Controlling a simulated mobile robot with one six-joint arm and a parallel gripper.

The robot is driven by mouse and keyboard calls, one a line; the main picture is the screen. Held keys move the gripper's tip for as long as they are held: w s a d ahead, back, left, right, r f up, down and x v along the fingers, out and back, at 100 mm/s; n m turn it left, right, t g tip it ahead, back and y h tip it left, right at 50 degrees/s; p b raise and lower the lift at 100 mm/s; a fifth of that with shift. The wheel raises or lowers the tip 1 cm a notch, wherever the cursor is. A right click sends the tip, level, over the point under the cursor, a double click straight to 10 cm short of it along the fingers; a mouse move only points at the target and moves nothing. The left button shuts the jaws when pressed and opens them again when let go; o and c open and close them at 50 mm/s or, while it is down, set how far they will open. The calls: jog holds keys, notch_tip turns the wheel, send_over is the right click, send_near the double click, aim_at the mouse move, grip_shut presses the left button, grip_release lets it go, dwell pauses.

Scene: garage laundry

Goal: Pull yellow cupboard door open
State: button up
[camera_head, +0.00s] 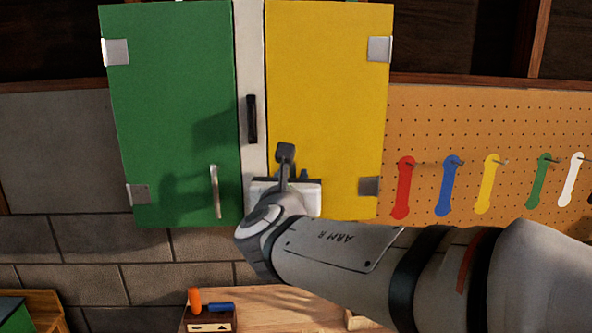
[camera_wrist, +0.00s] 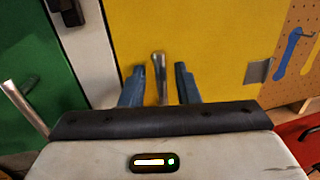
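The yellow cupboard door (camera_head: 325,95) hangs at the right of the cupboard and looks closed. It fills the middle of the wrist view (camera_wrist: 220,45). Its metal bar handle (camera_wrist: 159,68) stands upright, low near the door's left edge. My gripper (camera_wrist: 161,78) is open, with one dark finger on each side of this handle and visible gaps on both sides. Whether the handle lies fully within finger depth is hard to tell. In the head view my gripper (camera_head: 288,185) covers the handle at the door's lower left.
A green door (camera_head: 175,100) with its own handle (camera_head: 214,192) is on the left. A black handle (camera_head: 251,120) sits on the white strip between the doors. Colored wrenches hang on the pegboard (camera_head: 470,130) at right. A wooden bench (camera_head: 290,310) lies below.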

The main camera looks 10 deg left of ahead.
jog(key=shift+w, duration=0.8)
grip_shut()
jog(key=shift+f, duration=0.1)
